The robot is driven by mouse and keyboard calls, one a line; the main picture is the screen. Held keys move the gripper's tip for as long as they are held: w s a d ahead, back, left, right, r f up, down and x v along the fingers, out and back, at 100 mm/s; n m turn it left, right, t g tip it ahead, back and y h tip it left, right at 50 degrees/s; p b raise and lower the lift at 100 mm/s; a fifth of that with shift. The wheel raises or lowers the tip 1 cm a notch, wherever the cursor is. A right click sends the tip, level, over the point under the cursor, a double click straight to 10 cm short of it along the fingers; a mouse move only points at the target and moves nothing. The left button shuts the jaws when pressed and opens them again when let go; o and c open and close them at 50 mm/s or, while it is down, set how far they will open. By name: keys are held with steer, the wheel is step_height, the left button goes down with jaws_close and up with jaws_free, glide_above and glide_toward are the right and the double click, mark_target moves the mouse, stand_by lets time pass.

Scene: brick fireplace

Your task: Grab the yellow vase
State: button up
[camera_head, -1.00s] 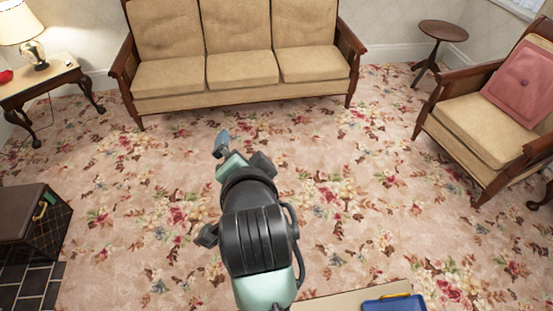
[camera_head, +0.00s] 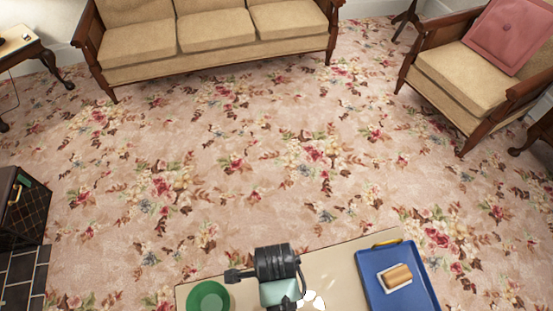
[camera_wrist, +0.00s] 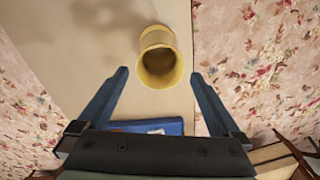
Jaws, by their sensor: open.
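The yellow vase (camera_wrist: 158,58) stands on the beige table (camera_wrist: 92,75) in the wrist view, and I look toward its round open mouth. My gripper (camera_wrist: 160,74) is open and empty, with one blue finger on each side of the vase's near end in the picture. I cannot tell how far the fingertips are above it. In the head view I see my arm over the table, but not the fingertips or the vase.
A blue tray (camera_head: 372,288) with a bread-like item (camera_head: 396,277) lies on the table's right. A green round dish (camera_head: 208,297) is on its left. A white object (camera_head: 312,299) shows beside my arm. Floral carpet (camera_head: 230,170) lies clear up to the sofa (camera_head: 210,35).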

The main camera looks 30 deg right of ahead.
steer(key=shift+w+d+f+b, duration=0.1)
steer(key=shift+f+b, duration=0.55)
steer(key=shift+f, duration=2.1)
jaws_close()
